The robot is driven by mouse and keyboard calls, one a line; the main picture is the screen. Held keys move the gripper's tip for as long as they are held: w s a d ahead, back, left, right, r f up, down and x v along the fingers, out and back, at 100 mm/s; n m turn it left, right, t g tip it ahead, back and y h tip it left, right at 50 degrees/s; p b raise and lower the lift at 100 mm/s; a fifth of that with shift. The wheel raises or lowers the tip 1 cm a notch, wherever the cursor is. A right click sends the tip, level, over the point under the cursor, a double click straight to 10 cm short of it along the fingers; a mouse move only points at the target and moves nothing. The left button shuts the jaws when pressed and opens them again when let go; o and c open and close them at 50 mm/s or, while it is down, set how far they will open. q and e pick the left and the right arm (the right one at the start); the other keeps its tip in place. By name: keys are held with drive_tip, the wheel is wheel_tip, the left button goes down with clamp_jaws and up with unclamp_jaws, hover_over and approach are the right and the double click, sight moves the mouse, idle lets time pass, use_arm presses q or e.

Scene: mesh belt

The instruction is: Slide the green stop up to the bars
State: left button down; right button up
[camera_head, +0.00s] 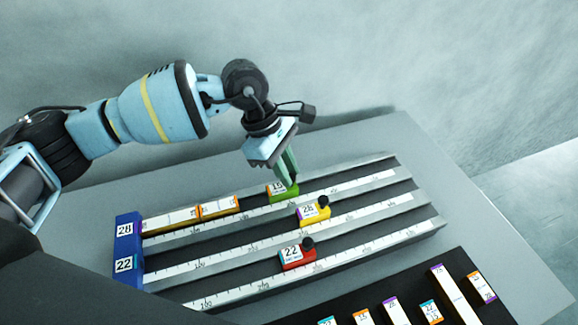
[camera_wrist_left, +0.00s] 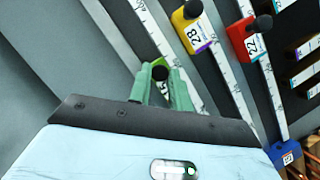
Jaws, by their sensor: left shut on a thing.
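The green stop (camera_head: 283,191) sits in the far lane of the slotted rack, its label partly hidden by my gripper. Two white bars with orange ends, a left bar (camera_head: 170,219) and a right bar (camera_head: 219,207), lie end to end in that lane, left of the stop. A gap of bare lane separates the right bar from the stop. My left gripper (camera_head: 291,178) is shut on the green stop from above. In the left wrist view its green fingers (camera_wrist_left: 160,82) are on either side of the black knob (camera_wrist_left: 160,73). My right gripper is out of view.
A yellow stop (camera_head: 315,210) marked 28 and a red stop (camera_head: 297,256) marked 22 sit in the nearer lanes. A blue end block (camera_head: 128,254) closes the rack's left end. A dark tray (camera_head: 460,262) with several small blocks lies at the lower right.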

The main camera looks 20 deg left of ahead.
use_arm(q)
drive_tip(key=s+a, duration=0.1)
drive_tip(key=a, duration=0.1)
drive_tip(key=s+a, duration=0.1)
drive_tip(key=a, duration=0.1)
drive_tip(key=s+a, duration=0.1)
drive_tip(key=a, duration=0.1)
drive_tip(key=shift+s+p, duration=0.4)
drive_tip(key=c, duration=1.3)
unclamp_jaws()
drive_tip(key=shift+d, duration=0.15)
drive_tip(key=shift+r, duration=0.3)
drive_tip(key=v, duration=0.7)
